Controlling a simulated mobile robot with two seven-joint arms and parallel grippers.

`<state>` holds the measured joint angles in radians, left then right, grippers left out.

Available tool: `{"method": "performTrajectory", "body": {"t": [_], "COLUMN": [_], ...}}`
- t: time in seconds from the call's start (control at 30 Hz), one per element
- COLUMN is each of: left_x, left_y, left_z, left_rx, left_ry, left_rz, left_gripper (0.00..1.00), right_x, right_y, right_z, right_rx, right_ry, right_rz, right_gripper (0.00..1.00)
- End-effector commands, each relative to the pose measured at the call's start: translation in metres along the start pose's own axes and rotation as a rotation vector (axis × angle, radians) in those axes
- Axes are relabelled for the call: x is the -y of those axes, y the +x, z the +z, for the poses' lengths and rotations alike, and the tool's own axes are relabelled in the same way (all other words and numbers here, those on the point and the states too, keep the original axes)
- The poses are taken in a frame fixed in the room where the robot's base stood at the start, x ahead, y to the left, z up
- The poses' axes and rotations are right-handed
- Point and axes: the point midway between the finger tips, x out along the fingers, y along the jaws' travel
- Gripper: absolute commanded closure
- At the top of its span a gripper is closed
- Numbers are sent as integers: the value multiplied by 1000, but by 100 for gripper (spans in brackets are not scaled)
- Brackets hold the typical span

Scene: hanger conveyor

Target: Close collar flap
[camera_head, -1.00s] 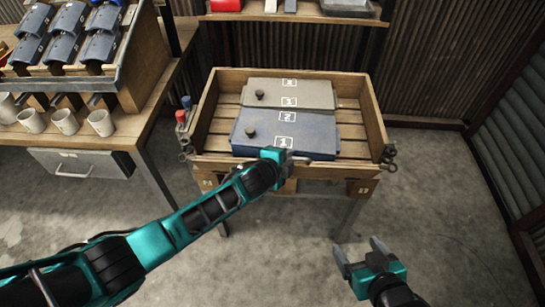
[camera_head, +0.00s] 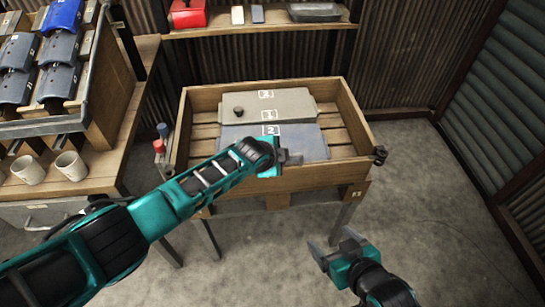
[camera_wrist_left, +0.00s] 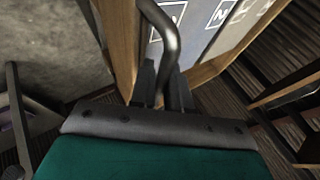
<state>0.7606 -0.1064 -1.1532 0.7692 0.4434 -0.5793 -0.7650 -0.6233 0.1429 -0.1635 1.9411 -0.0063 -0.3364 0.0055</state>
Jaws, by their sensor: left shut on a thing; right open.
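A wooden tray (camera_head: 355,128) holds two flat pieces with white square labels. The grey one (camera_head: 285,104) with a black knob lies at the back; the blue one (camera_head: 312,142) lies in front. I cannot tell which part is the collar flap. My left gripper (camera_head: 290,158) is over the tray's front part and covers some of the blue piece. In the left wrist view my left gripper (camera_wrist_left: 164,85) is shut on a dark curved metal rod (camera_wrist_left: 165,35); the blue piece (camera_wrist_left: 200,30) is behind it. My right gripper (camera_head: 327,250) is open and empty, in front of the tray.
A wooden bench (camera_head: 105,175) with white mugs (camera_head: 70,165) and a rack of blue items (camera_head: 60,80) stands at the left. A shelf (camera_head: 230,28) with a red box (camera_head: 187,13) is behind the tray. The floor at the right is clear.

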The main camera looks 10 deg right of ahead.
Motion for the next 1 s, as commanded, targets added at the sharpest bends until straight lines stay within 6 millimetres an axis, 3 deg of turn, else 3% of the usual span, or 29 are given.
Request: {"method": "performTrajectory", "body": {"t": [0.67, 0.7, 0.9, 1.0], "left_x": [0, 0, 0, -1], "left_y": [2, 2, 2, 2], "left_z": [-5, -5, -5, -5], "left_rx": [2, 2, 1, 1], "left_ry": [-13, -13, -14, -15], "left_rz": [33, 33, 34, 35], "left_gripper": [100, 80, 62, 62], "right_x": [-1, -1, -1, -1], "right_y": [1, 1, 1, 1], "right_z": [2, 2, 2, 2], "right_rx": [0, 1, 1, 2], "right_ry": [-1, -1, -1, -1], "right_rz": [1, 1, 1, 1], "right_gripper": [18, 18, 18, 18]}}
